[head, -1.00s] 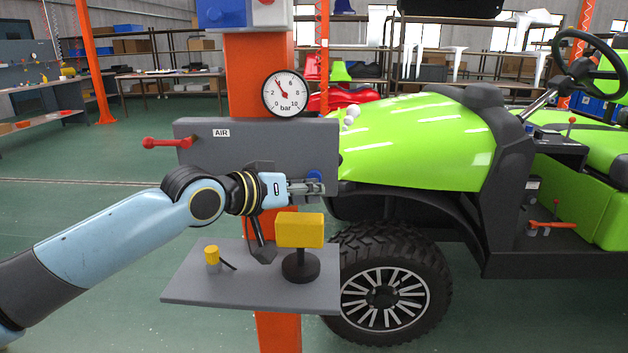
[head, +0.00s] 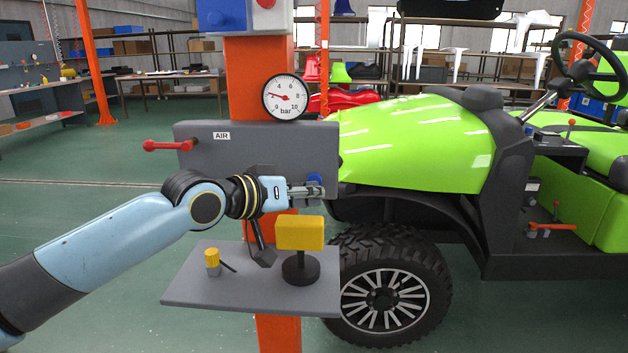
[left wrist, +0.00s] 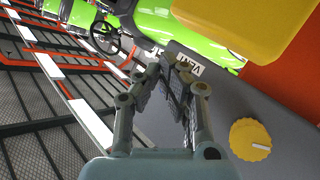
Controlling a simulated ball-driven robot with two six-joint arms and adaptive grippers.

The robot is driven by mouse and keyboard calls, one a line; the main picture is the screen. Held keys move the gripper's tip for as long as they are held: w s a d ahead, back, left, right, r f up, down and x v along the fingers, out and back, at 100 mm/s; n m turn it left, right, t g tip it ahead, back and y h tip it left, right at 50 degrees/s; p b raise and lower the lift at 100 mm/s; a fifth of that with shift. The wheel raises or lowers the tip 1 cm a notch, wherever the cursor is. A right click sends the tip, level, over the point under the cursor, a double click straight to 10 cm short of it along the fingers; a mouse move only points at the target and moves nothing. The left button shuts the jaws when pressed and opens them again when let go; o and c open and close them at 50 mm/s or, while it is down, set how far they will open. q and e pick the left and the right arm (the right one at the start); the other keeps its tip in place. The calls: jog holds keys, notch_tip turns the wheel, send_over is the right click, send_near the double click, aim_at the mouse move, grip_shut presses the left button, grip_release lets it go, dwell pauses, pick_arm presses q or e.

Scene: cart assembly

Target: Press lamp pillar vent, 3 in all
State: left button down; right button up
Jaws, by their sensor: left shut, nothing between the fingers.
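The blue vent button (head: 315,179) sits at the right end of the grey air panel (head: 225,155) on the orange pillar (head: 258,75). My left gripper (head: 320,192) is shut and empty, with its fingertips at the button's lower edge in the head view; I cannot tell whether they touch it. In the left wrist view the closed fingers (left wrist: 180,85) point at a "VENT" label (left wrist: 189,65), and the button is hidden. The round bar gauge (head: 285,97) above the panel has its needle pointing left, near 2. My right gripper is out of view.
Below my left gripper, a grey shelf (head: 200,285) holds a yellow box-shaped lamp (head: 300,232) on a black stand and a small yellow knob (head: 212,257). A red lever (head: 167,146) sticks out left of the panel. A green cart (head: 420,150) stands close on the right.

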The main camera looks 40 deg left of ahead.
pick_arm(q)
jog(key=shift+s+d+p, duration=0.35)
jog(key=shift+s, duration=0.15)
jog(key=s+d+p, duration=0.1)
jog(key=s+p, duration=0.1)
jog(key=s, duration=0.1)
jog(key=s+d+p, duration=0.1)
jog(key=shift+s+d, duration=0.15)
jog(key=shift+d, duration=0.15)
dwell(0.8)
